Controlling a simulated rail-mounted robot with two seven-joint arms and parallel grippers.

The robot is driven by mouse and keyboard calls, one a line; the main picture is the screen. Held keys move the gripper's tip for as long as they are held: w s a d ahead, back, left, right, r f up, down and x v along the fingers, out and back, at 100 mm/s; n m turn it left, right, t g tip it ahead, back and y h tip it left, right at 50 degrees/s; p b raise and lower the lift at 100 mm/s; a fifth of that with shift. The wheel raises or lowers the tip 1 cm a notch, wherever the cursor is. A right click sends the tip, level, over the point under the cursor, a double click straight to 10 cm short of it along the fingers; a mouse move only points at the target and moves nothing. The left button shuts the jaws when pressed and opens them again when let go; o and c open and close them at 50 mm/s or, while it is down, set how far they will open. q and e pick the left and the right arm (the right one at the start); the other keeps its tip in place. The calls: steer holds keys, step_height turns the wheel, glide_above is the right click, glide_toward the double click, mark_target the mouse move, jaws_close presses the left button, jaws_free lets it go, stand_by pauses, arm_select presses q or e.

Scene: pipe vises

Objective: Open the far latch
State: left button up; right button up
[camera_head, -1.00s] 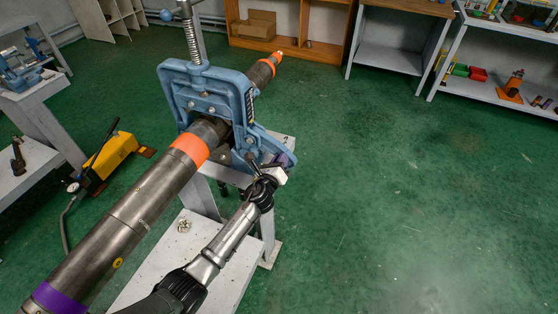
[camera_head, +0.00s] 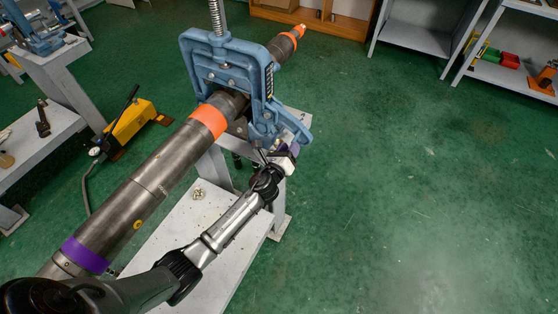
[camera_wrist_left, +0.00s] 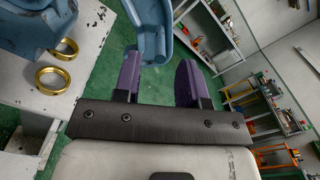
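The blue pipe vise (camera_head: 228,50) stands clamped over a long grey pipe (camera_head: 160,175) with orange and purple bands. A blue latch piece (camera_head: 294,124) sits at the vise's lower right. My left gripper (camera_head: 284,152) is beside this piece, its fingers partly hidden by the wrist. In the left wrist view, the purple fingers (camera_wrist_left: 160,82) are apart. My right gripper is not in view.
The vise is on a white stand (camera_head: 205,235). Two gold rings (camera_wrist_left: 55,78) lie on a white surface in the wrist view. A yellow pump (camera_head: 130,122) is on the floor at the left. The green floor at the right is clear.

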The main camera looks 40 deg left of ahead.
arm_select(q)
steer(key=s+d+p, duration=0.1)
steer(key=s, duration=0.7)
steer(key=shift+d, duration=0.15)
stand_by(0.3)
